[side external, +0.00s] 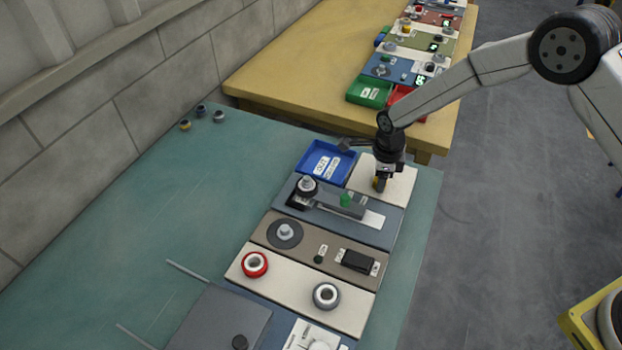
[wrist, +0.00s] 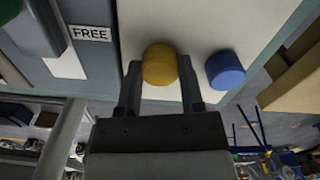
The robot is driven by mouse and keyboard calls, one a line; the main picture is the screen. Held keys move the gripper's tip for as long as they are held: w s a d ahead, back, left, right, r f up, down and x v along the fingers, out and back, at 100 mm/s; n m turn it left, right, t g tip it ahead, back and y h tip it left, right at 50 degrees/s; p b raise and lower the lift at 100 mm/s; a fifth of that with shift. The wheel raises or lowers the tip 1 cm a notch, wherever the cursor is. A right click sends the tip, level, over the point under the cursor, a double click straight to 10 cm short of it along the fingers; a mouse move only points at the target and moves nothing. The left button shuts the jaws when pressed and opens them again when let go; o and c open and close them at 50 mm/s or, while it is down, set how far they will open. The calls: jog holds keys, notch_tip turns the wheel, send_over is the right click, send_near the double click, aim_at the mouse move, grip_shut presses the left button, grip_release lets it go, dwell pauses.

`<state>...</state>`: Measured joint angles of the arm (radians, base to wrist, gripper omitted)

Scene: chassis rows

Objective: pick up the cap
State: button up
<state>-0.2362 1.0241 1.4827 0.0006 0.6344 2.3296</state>
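A yellow cap (wrist: 160,66) shows in the wrist view between the two fingertips of my gripper (wrist: 161,78). The fingers lie close along its left and right sides. I cannot tell whether they press on it. A blue cap (wrist: 225,71) is to the right, outside the fingers. In the side view my gripper (side external: 381,184) points down at the pale plate (side external: 402,184) at the far end of the row. Whether the yellow cap touches the plate is unclear.
A blue tray (side external: 313,151) stands left of the pale plate. A blue-grey panel with a lever (side external: 340,205) lies in front, with a FREE label (wrist: 91,34). More panels follow nearer the camera. The teal table (side external: 160,220) is mostly bare on the left.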

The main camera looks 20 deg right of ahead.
grip_shut()
jog(key=shift+r, duration=0.7)
notch_tip(320, 180, up, 2)
jog(key=s+d+r, duration=0.2)
jog(key=s+r, duration=0.7)
jog(key=s, duration=0.4)
jog(key=shift+s+d+r, duration=0.3)
jog(key=shift+s+d, duration=0.05)
jog(key=shift+s, duration=0.05)
